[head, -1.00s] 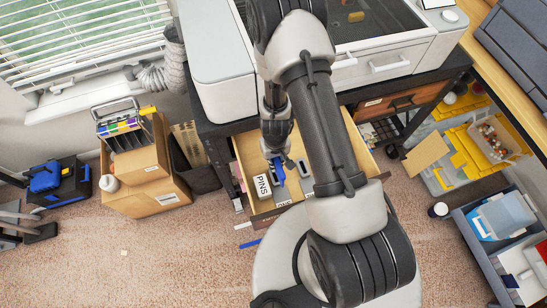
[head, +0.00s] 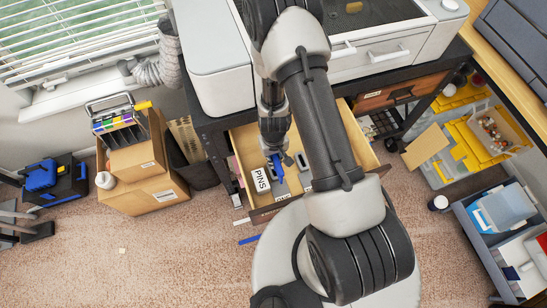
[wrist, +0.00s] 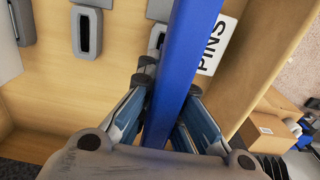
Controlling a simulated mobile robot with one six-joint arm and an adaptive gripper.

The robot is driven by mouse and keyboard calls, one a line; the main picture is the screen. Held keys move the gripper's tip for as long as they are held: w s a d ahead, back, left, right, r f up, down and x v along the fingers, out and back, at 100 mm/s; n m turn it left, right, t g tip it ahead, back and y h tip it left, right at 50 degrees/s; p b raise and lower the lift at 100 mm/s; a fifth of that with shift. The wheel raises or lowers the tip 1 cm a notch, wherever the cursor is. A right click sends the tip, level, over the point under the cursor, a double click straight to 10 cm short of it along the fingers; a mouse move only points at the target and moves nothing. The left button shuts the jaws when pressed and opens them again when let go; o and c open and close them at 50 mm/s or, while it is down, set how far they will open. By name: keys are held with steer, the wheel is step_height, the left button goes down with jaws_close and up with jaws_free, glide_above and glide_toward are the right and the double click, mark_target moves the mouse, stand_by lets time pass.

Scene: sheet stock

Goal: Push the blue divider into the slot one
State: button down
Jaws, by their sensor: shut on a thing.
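The blue divider (wrist: 187,65) is a long flat bar between my gripper's fingers, crossing the wrist view top to bottom. In the head view a small blue part (head: 277,166) shows beneath my gripper (head: 274,152), inside the open wooden drawer (head: 238,140). My gripper (wrist: 165,112) is shut on the divider. Grey holders with dark oblong slots stand on the drawer floor; one (wrist: 88,32) is left of the divider and another (wrist: 156,38) is partly behind it. I cannot tell which is slot one, nor whether the divider's far end touches a slot.
My arm covers the drawer's right part. A blue strip (head: 249,239) lies on the carpet before the drawer. Cardboard boxes (head: 150,190) stand to the left, with open carpet in front.

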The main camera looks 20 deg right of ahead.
steer(key=shift+f+b, duration=1.6)
steer(key=shift+f, duration=0.2)
steer(key=shift+f+b, duration=1.35)
steer(key=shift+f, duration=0.1)
stand_by(1.9)
steer(key=shift+s+f, duration=0.1)
steer(key=shift+f, duration=0.05)
stand_by(0.8)
steer(key=c, duration=1.7)
jaws_free()
steer(key=shift+o, duration=0.5)
steer(key=o, duration=0.5)
